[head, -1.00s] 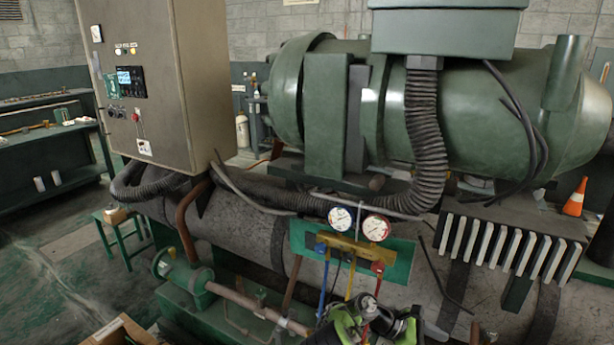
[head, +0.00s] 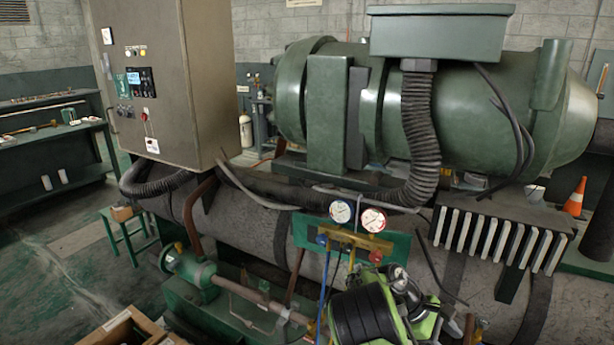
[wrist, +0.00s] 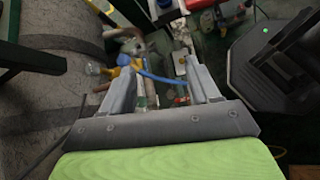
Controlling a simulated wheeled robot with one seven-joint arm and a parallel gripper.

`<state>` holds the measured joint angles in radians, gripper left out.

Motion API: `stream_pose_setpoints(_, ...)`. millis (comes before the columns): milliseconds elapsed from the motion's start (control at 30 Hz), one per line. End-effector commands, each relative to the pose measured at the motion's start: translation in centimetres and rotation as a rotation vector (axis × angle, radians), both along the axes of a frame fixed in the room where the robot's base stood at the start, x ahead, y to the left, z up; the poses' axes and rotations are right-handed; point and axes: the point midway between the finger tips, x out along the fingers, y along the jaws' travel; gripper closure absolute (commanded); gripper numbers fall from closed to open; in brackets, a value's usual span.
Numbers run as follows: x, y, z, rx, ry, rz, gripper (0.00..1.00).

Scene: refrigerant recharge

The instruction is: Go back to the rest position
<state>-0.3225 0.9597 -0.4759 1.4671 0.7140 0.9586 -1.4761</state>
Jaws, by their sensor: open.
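My gripper (wrist: 160,88) shows in the wrist view with its two grey fingers spread apart. It is open, and I see nothing held between the fingers. Past the fingertips are a blue hose (wrist: 160,78), a yellow fitting (wrist: 124,62) and other small parts. In the head view my green and black arm is at the bottom centre, in front of the gauge manifold (head: 350,238). My fingertips cannot be made out there. The manifold carries two round gauges, one blue-rimmed (head: 341,210) and one red-rimmed (head: 373,219), on a green plate.
A grey control cabinet (head: 160,80) stands at the left and a green compressor (head: 450,110) behind. A finned block (head: 500,238) is at the right. An open box (head: 125,328) is at the bottom left, a workbench (head: 55,132) at far left. A cone (head: 576,197) stands far right.

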Motion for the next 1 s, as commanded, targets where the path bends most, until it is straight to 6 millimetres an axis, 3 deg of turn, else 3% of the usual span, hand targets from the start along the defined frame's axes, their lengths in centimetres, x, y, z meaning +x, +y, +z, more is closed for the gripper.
stream_pose_setpoints(267,-4.8,3.1,8.3,0.277,-0.371,-0.243,0.39)
stream_pose_setpoints(467,-10.8,7.3,14.6,0.499,-0.651,-0.423,0.39)
stream_pose_setpoints(600,-16.0,10.6,17.8,0.634,-0.822,-0.53,0.39)
stream_pose_setpoints(800,-23.0,14.6,19.1,0.769,-1.006,-0.649,0.39)
stream_pose_setpoints(1000,-25.2,16.0,18.7,0.805,-1.063,-0.698,0.39)
